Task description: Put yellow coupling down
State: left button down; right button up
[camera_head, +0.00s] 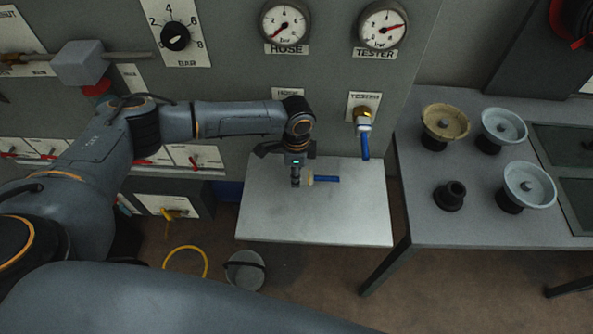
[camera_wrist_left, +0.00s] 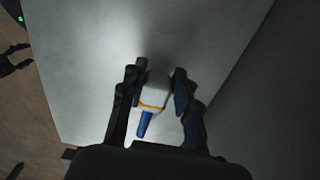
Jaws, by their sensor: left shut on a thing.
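A brass fitting with a blue stub (camera_head: 364,120) sticks out of the panel above the shelf. A yellow hose (camera_head: 185,262) hangs low at left. The shelf's front and right are clear.

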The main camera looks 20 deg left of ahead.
jog(key=shift+d, duration=0.1)
pick_arm(q)
jog(key=shift+f, duration=0.6)
jog(key=c, duration=1)
grip_release()
pick_arm(e)
jog(key=shift+d+f, duration=0.15)
jog(key=shift+d, duration=0.2)
pick_arm(q)
jog(key=shift+r, duration=0.35)
notch_tip(320, 180, up, 12)
jog(key=shift+r+b, duration=0.25)
jog(key=shift+b, duration=0.65)
pick_arm(e)
jog(key=shift+a+f, duration=0.2)
jog(key=shift+f, duration=0.55)
